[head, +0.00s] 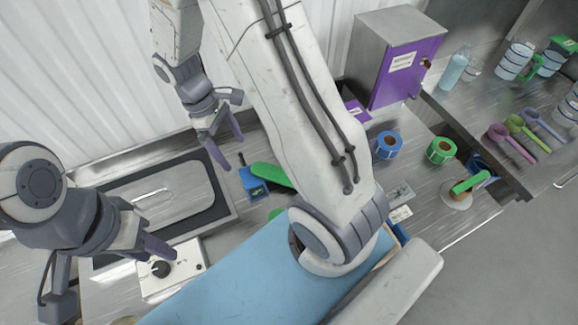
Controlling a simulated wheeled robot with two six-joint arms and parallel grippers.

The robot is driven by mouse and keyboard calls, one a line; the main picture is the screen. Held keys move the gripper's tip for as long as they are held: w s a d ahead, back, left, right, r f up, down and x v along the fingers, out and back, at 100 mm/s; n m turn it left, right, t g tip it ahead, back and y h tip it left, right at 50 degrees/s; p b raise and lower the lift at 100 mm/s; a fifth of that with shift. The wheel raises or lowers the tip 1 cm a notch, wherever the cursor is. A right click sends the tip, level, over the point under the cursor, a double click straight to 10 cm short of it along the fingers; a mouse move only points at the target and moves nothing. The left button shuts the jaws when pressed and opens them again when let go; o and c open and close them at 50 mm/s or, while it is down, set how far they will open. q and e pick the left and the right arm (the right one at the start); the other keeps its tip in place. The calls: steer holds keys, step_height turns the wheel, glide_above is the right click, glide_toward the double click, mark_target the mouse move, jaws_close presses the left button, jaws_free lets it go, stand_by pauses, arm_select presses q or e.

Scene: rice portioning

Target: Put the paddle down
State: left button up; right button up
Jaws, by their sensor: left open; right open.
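A green paddle-like piece (271,175) lies at a small blue holder (252,183) on the steel counter. My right arm hides its right end, and I cannot tell whether it rests in the holder or beside it. My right gripper (233,153) is open and empty, above and left of the green piece and apart from it. My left gripper (152,240) is open and empty at the left, over the counter near a white box with a black knob (162,268).
A dark-rimmed recess (215,208) lies between the grippers. Coloured scoops (522,132) lie far right. My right arm covers the middle.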

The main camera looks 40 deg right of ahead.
steer(key=g, duration=0.1)
glide_toward(273, 172)
steer(key=w+r, duration=0.1)
steer(key=r, duration=0.1)
steer(key=shift+w+a+f+g, duration=0.15)
steer(key=shift+f+g, duration=0.15)
steer(key=shift+f, duration=0.2)
steer(key=b+x, duration=0.4)
steer(key=x, duration=0.1)
steer(key=shift+w, duration=0.1)
steer(key=b+x, duration=0.5)
steer(key=shift+s+f, duration=0.1)
steer(key=shift+s, duration=0.15)
steer(key=c, duration=1.6)
steer(key=shift+r, duration=0.2)
